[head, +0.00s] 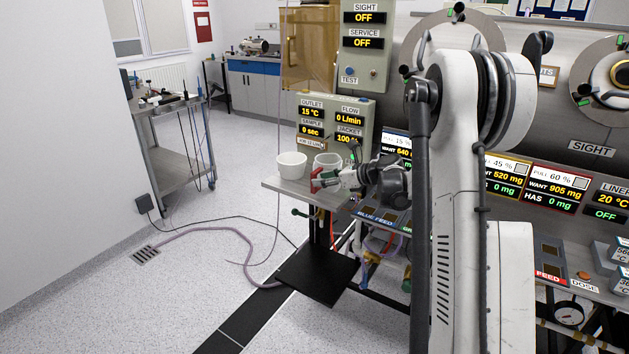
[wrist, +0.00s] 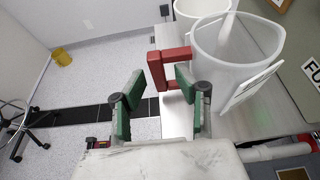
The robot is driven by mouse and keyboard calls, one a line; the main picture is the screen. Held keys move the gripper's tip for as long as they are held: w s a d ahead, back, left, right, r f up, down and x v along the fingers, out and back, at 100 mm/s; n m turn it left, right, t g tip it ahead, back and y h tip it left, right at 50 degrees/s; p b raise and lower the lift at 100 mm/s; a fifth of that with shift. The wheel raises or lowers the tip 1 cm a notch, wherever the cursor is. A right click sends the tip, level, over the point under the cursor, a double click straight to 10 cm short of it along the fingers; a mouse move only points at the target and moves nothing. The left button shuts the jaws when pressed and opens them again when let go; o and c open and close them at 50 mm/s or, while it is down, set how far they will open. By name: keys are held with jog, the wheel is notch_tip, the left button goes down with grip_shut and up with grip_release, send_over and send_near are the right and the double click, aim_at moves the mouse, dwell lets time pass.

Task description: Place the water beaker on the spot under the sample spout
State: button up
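A white beaker (wrist: 222,72) with a red handle (wrist: 170,66) stands on a grey metal shelf in the wrist view. I take it to be the water beaker, but cannot read its label. In the head view the red handle (head: 317,180) is in front of the right-hand white vessel (head: 327,160). My gripper (wrist: 160,76) is open, its green-padded fingers near the handle. The right finger overlaps the handle in the picture; the left is apart from it. My gripper (head: 322,181) is small in the head view. I cannot make out the sample spout or its spot clearly.
A second white vessel (head: 291,166) stands to the left on the shelf (head: 272,184). A panel (head: 335,108) with outlet, sample, flow and jacket displays rises behind. A white card (wrist: 252,87) is by the near beaker's right side. Open floor is at the left.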

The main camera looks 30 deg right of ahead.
jog(key=v, duration=1)
jog(key=s+a+r+n+g+h, duration=0.1)
jog(key=s+a+r+n, duration=0.1)
jog(key=s+a+n, duration=0.35)
jog(key=s+a+r+n+g+h, duration=0.1)
jog(key=s+a+r+n+g, duration=0.15)
jog(key=a, duration=0.55)
jog(key=s+a+r+n+g+h, duration=0.1)
jog(key=s+a+r+n, duration=0.2)
jog(key=a+n, duration=0.3)
jog(key=s+a+f+n+h, duration=0.1)
jog(key=s+a+n, duration=0.4)
jog(key=s, duration=0.6)
jog(key=s+a+f+n+h, duration=0.2)
jog(key=s+a+n, duration=0.2)
jog(key=s+n, duration=0.6)
jog(key=shift+s+a+h, duration=0.4)
jog(key=shift+s, duration=0.35)
jog(key=shift+o, duration=0.9)
jog(key=shift+s+n, duration=0.25)
jog(key=shift+n, duration=0.05)
jog(key=o, duration=0.3)
jog(key=shift+f, duration=0.1)
jog(key=o, duration=0.5)
